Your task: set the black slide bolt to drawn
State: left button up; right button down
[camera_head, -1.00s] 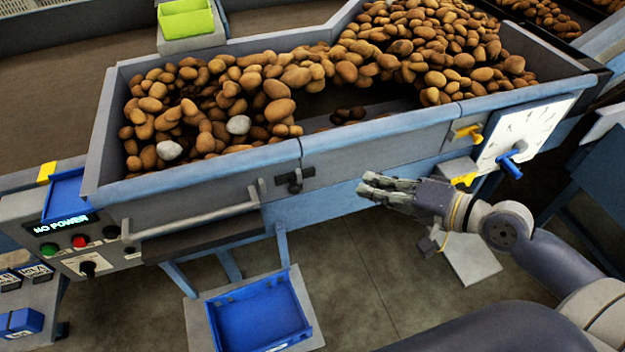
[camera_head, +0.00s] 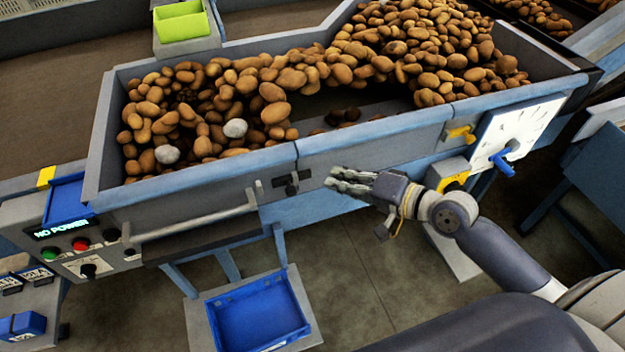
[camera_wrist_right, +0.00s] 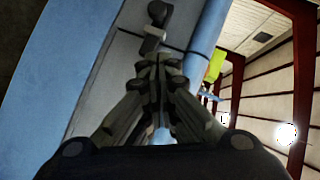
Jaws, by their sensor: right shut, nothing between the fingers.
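The black slide bolt (camera_head: 291,183) is on the front wall of the grey potato hopper, beside the seam between its panels. In the right wrist view the bolt (camera_wrist_right: 156,14) shows as a dark knob and bracket just beyond my fingertips. My right gripper (camera_head: 332,178) is shut and empty, to the right of the bolt with its fingers pointing left at it. A small gap separates fingertips and bolt in the head view. In the right wrist view the closed fingers (camera_wrist_right: 160,62) are in the middle. How far the bolt is slid I cannot tell. My left gripper is out of view.
The hopper (camera_head: 390,147) holds many potatoes. A long grey handle bar (camera_head: 190,220) lies left of the bolt. A control box reading NO POWER (camera_head: 62,227) is at the left. A blue crate (camera_head: 258,312) stands below. A white dial plate (camera_head: 517,130) and yellow levers are at right.

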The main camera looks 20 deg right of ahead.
aim_at(294, 178)
jog(key=w+a, duration=0.1)
jog(key=w+a+f+p, duration=0.1)
jog(key=a, duration=0.1)
jog(key=a+f+p, duration=0.1)
jog(key=shift+w+a+f, duration=0.1)
jog(key=shift+w+a, duration=0.1)
jog(key=shift+w, duration=0.2)
jog(key=shift+a+f, duration=0.2)
jog(key=shift+a, duration=0.2)
jog(key=shift+f, duration=0.1)
